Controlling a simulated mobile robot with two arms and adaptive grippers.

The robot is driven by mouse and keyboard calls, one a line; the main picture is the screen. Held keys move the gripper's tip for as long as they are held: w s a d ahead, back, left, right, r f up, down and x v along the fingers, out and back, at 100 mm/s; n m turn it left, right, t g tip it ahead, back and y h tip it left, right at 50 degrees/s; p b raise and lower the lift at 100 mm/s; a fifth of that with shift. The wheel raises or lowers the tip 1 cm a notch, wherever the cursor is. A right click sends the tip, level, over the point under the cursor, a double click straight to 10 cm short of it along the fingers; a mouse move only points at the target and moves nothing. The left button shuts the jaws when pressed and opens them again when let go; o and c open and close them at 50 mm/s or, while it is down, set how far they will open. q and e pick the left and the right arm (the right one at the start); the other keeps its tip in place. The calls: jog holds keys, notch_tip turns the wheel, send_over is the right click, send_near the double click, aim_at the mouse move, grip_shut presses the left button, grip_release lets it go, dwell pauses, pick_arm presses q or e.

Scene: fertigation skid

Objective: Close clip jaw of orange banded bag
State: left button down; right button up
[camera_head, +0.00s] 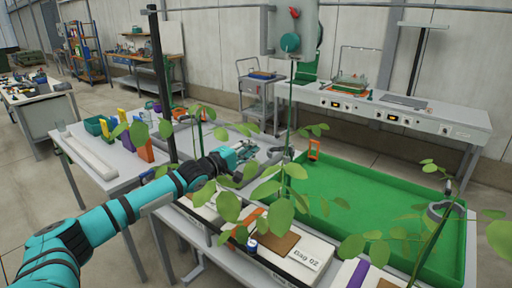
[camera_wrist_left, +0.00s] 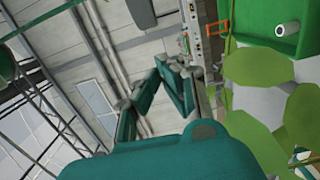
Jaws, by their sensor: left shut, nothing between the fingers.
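A white bag with an orange band (camera_head: 251,217) lies in the lower middle of the head view, partly behind leaves. I cannot clearly make out its clip jaw through the leaves. My left gripper (camera_head: 243,154) is above and beyond the banded part, apart from it, at the near-left side of the green tray (camera_head: 390,195). Its fingers are shut and empty. In the left wrist view the gripper (camera_wrist_left: 152,76) points towards the wall and ceiling, with the bag not clearly seen. My right gripper is not in view.
Leafy plants (camera_head: 283,190) hang in front of the bags. Another white bag with a purple band (camera_head: 353,275) lies at the lower right. An orange frame (camera_head: 314,149) stands at the tray's far-left corner. A dark post (camera_head: 163,85) rises beside my left arm.

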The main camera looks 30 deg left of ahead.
pick_arm(q)
jog(key=shift+d+p, duration=0.35)
jog(key=shift+d, duration=0.8)
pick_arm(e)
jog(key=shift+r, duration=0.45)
pick_arm(q)
jog(key=shift+s+d+r+n+y+p, duration=0.1)
jog(key=shift+s+d+n+y+p, duration=0.1)
jog(key=shift+n+y+p, duration=0.4)
jog(key=shift+s+d+n+y+p, duration=0.15)
jog(key=shift+n+y, duration=0.15)
jog(key=shift+y, duration=0.5)
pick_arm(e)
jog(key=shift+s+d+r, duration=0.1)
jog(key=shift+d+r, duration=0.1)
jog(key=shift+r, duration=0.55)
pick_arm(q)
jog(key=shift+s+d+n+y+p, duration=0.25)
jog(key=shift+n+y+p, duration=0.2)
jog(key=shift+y, duration=0.35)
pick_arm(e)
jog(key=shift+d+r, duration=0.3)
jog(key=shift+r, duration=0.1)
